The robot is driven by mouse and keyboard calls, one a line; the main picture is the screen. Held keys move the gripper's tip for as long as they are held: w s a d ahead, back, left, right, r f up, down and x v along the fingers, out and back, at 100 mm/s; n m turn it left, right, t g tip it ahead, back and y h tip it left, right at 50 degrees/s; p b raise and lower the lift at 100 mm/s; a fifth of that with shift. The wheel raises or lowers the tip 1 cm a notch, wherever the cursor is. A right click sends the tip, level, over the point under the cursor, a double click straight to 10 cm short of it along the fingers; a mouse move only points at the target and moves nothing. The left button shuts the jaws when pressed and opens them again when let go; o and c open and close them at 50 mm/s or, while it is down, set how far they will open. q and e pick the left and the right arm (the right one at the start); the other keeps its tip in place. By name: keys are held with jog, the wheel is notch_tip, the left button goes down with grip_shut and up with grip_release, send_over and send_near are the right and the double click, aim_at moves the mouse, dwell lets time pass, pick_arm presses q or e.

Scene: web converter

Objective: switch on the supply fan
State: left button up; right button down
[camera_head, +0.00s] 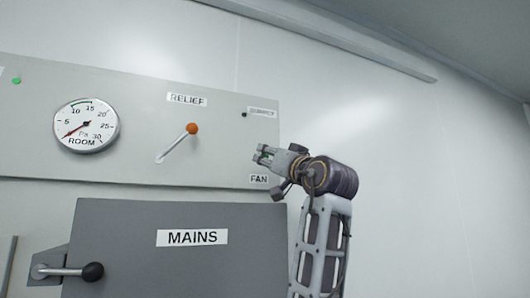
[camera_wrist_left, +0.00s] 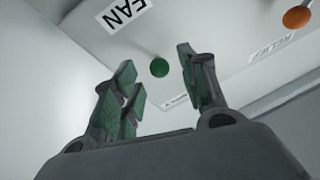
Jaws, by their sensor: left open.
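The FAN label (camera_head: 258,179) is at the lower right of the grey panel (camera_head: 220,160). My left gripper (camera_head: 263,155) is just above that label, in front of the panel, and hides the fan switch in the head view. In the left wrist view, a green knob (camera_wrist_left: 159,67) shows near the FAN label (camera_wrist_left: 124,12), which appears upside down. My left gripper (camera_wrist_left: 157,60) is open. The green knob appears in the gap between its fingers, with no visible grip on it; its depth is unclear. My right gripper is not in view.
The RELIEF lever with an orange knob (camera_head: 192,129) is to the left. A ROOM gauge (camera_head: 86,125) reads near zero. A small dark lamp (camera_head: 244,114) is above my gripper. The MAINS box (camera_head: 180,260) with a black-knobbed lever (camera_head: 92,271) juts out below. The right wall is bare.

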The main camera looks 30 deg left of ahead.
aim_at(267, 157)
pick_arm(q)
jog(key=shift+p+x, duration=0.5)
jog(key=shift+x, duration=1.25)
grip_shut()
